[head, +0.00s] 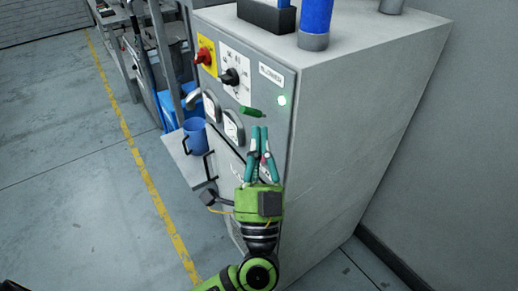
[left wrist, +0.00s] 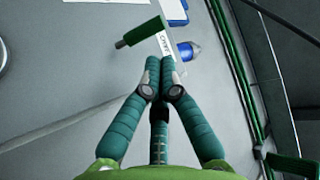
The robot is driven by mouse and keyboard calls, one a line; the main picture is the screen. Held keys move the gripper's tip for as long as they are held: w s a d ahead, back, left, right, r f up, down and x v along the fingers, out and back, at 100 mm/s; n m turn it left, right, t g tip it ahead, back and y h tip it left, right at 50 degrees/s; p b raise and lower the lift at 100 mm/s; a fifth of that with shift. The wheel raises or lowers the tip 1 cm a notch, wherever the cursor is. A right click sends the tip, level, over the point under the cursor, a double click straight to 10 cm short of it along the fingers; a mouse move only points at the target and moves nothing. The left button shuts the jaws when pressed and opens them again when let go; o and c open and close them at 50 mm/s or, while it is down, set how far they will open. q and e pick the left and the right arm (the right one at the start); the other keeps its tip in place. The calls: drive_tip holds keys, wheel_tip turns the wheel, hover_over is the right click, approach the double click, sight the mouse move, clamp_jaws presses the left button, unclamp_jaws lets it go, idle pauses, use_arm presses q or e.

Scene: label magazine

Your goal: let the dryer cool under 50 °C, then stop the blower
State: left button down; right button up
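The dryer is a grey cabinet (head: 335,110). Its front has a red knob (head: 203,56) on a yellow plate, a black knob (head: 230,77) on a white plate and two round gauges, an upper (head: 211,106) and a lower (head: 234,127). Their readings are too small to tell. A small green handle (head: 251,112) sits below a white label (head: 271,75), beside a lit green lamp (head: 282,100). My left gripper (head: 259,130) is just below the handle, apart from it as far as I can tell. In the left wrist view its fingertips (left wrist: 160,62) are together with nothing between them. My right gripper is not in view.
A blue mug (head: 195,136) stands on a side shelf at the cabinet's left. A blue pipe (head: 316,17) rises from the cabinet top. A wall is close on the right. Open floor with a yellow line (head: 150,185) lies to the left.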

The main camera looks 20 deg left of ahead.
sight(258, 116)
use_arm(q)
drive_tip(key=p+x, duration=0.1)
drive_tip(key=x, duration=0.4)
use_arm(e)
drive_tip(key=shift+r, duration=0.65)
use_arm(q)
drive_tip(key=shift+f, duration=0.15)
drive_tip(key=shift+a+n, duration=0.15)
drive_tip(key=shift+n, duration=0.15)
drive_tip(key=shift+s+n+y+b, duration=0.1)
drive_tip(key=shift+n+y+b, duration=0.2)
drive_tip(key=shift+y, duration=0.2)
drive_tip(key=shift+f, duration=0.1)
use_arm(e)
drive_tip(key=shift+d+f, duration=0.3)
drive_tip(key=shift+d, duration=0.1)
